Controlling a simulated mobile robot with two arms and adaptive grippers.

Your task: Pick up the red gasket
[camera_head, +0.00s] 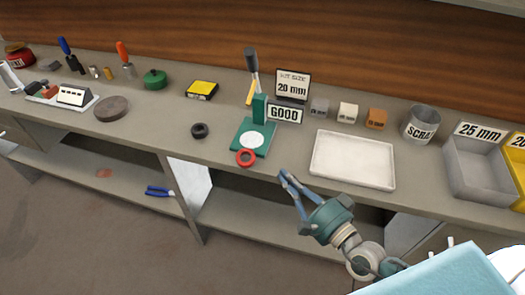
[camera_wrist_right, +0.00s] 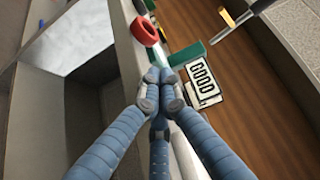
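The red gasket (camera_head: 246,158) is a small red ring near the bench's front edge, at the front of a green gauge plate (camera_head: 240,130) with a white disc. Whether it rests on the plate or the bench is unclear. It also shows in the right wrist view (camera_wrist_right: 145,31), beyond the fingertips. My right gripper (camera_head: 284,176) is in front of the bench edge, to the right of the gasket and apart from it. In the right wrist view its fingertips (camera_wrist_right: 160,90) come together with nothing between them. My left gripper is not in view.
A black ring (camera_head: 199,131) lies left of the plate. A "GOOD" sign (camera_head: 285,114) stands behind it. A white tray (camera_head: 352,160) is on the right, with a scrap can (camera_head: 421,124) and grey bin (camera_head: 480,170) farther right. Bare bench lies left of the gasket.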

